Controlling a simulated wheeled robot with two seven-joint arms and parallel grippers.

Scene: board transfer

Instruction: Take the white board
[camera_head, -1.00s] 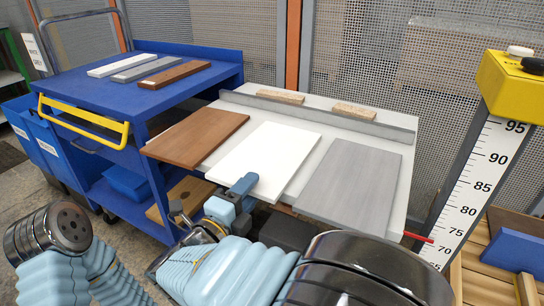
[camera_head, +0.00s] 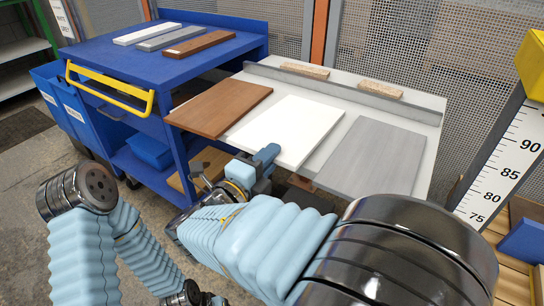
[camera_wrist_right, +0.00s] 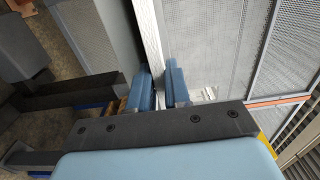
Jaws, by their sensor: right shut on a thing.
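The white board (camera_head: 287,130) lies on the light table (camera_head: 428,138), between a brown board (camera_head: 220,107) and a grey board (camera_head: 372,155). Its front end reaches the table's front edge. My right gripper (camera_head: 262,160) is at that front edge, shut on the white board with one finger over its top. In the right wrist view, the board's white edge (camera_wrist_right: 151,35) runs up from between the blue fingers (camera_wrist_right: 161,88). The lower finger is mostly hidden in the head view. My left arm shows at the lower left, but its gripper is out of view.
A blue cart (camera_head: 190,65) on the left carries small white, grey and brown strips and has a yellow handle (camera_head: 110,90). A grey rail (camera_head: 340,88) with two wooden blocks runs along the table's back. A measuring post (camera_head: 505,160) stands at the right.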

